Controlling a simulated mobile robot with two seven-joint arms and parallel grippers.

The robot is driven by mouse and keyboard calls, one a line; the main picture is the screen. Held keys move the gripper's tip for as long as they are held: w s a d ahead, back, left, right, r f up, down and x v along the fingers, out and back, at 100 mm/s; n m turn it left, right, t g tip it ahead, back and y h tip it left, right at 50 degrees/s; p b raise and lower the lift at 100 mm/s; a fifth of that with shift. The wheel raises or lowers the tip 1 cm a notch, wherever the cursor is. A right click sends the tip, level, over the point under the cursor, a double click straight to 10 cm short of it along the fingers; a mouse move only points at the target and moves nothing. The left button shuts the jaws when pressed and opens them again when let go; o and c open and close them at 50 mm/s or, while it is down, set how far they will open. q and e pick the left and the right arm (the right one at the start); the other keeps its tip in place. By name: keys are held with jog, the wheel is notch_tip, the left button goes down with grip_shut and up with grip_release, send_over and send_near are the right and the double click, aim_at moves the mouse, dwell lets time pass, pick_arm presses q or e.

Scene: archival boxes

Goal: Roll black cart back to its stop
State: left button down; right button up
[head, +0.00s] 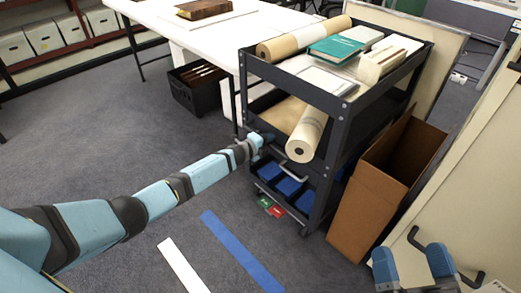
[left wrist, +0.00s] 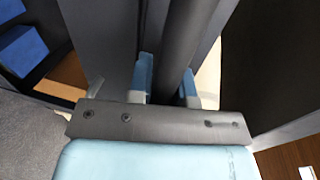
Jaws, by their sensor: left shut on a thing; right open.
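The black cart (head: 334,130) stands right of centre in the head view, beside the white table. Its top shelf carries a brown paper roll, a green book and other papers; a cream roll sticks out of the middle shelf, and blue boxes sit low down. My left gripper (head: 258,140) is at the cart's near left side. In the left wrist view its two blue fingers (left wrist: 167,85) are closed around a dark upright bar (left wrist: 195,40) of the cart. My right gripper (head: 412,265) is open and empty at the lower right. I cannot tell which thing is the stop.
A blue strip (head: 240,250) and a white strip (head: 183,265) lie on the carpet before the cart. A tall open cardboard box (head: 365,210) stands close on the cart's right. A black crate (head: 195,88) is under the white table (head: 225,45). Floor at left is clear.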

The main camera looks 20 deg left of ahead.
aim_at(277, 135)
pick_arm(q)
jog(key=x, duration=0.2)
jog(key=b+x, duration=0.1)
jog(key=shift+w+d+r, duration=0.1)
jog(key=shift+w+r, duration=0.2)
jog(key=shift+w, duration=0.15)
jog(key=shift+w+r, duration=0.15)
jog(key=shift+r, duration=0.1)
pick_arm(e)
jog(key=f, duration=0.2)
jog(key=f+g, duration=0.1)
jog(key=shift+w, duration=0.25)
pick_arm(q)
jog(key=c, duration=1.4)
grip_release()
jog(key=shift+c, duration=0.2)
jog(key=o, duration=0.4)
jog(key=shift+w+d+f, duration=0.1)
jog(key=shift+d, duration=0.05)
pick_arm(e)
jog(key=shift+w, duration=0.15)
